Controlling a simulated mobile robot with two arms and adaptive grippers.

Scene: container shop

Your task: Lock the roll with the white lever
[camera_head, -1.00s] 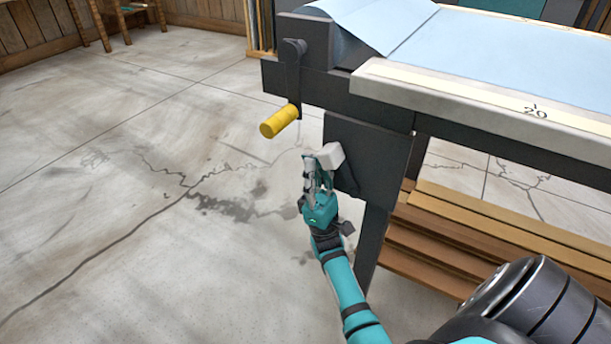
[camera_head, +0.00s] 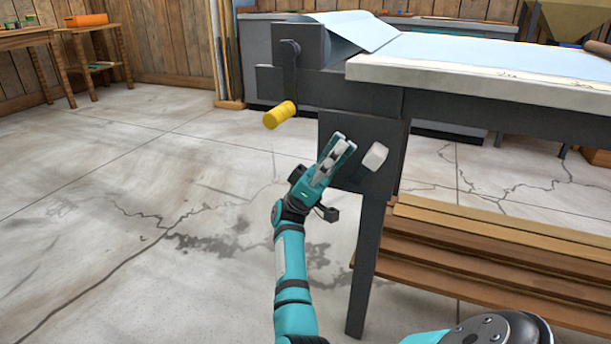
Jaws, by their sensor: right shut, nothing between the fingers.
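The white lever (camera_head: 375,156) shows as a small white block on the dark side plate (camera_head: 348,130) below the table top. The roll end with light blue sheet (camera_head: 352,29) sits on top of the dark frame. A crank with a yellow handle (camera_head: 280,115) hangs at the frame's left end.
The table top (camera_head: 470,75) with blue sheet extends to the right. Wooden boards (camera_head: 470,240) are stacked beneath it, and a dark table leg (camera_head: 367,265) stands beside my arm. The floor on the left is clear. Wooden side tables (camera_head: 85,50) stand at the back left.

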